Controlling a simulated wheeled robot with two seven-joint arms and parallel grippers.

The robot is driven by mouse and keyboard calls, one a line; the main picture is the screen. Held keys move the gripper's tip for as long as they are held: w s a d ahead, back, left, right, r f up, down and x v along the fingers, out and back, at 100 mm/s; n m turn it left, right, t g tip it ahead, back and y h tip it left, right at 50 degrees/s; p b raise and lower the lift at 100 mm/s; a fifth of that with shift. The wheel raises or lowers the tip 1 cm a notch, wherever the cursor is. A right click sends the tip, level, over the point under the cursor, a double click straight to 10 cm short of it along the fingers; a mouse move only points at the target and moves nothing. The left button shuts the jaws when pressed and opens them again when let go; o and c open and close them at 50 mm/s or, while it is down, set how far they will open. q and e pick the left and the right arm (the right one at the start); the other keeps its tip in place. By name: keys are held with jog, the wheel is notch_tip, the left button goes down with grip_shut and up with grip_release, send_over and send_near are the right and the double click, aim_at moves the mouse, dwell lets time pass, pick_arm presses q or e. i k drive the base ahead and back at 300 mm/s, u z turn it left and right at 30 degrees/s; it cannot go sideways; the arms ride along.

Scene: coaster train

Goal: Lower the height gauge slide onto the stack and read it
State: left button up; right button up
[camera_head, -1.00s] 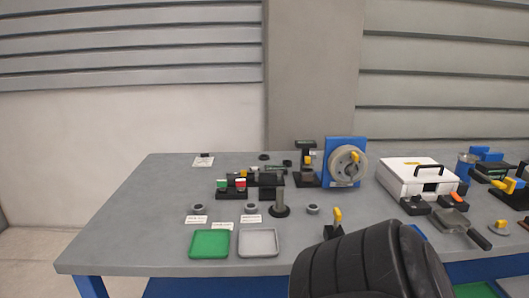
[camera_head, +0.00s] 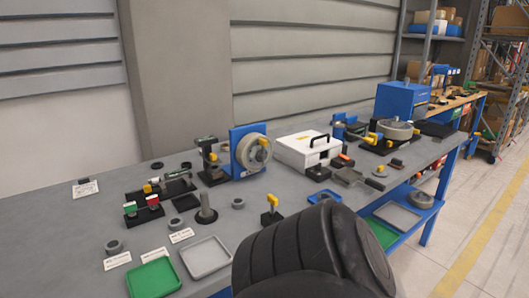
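Loose grey rings lie on the bench, one by the left label (camera_head: 114,247) and one right of the post (camera_head: 238,203). I cannot tell which parts form the stack. Neither of my grippers is in view.
A green tray (camera_head: 155,279) and a grey tray (camera_head: 206,257) lie at the front. A black rack with red and green blocks (camera_head: 145,211) is at left. A white case (camera_head: 309,150) stands further right. A large black ribbed form, perhaps mine, covers the bench's front edge.

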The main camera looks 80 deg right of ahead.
aim_at(213, 160)
jog(key=z, duration=2.65)
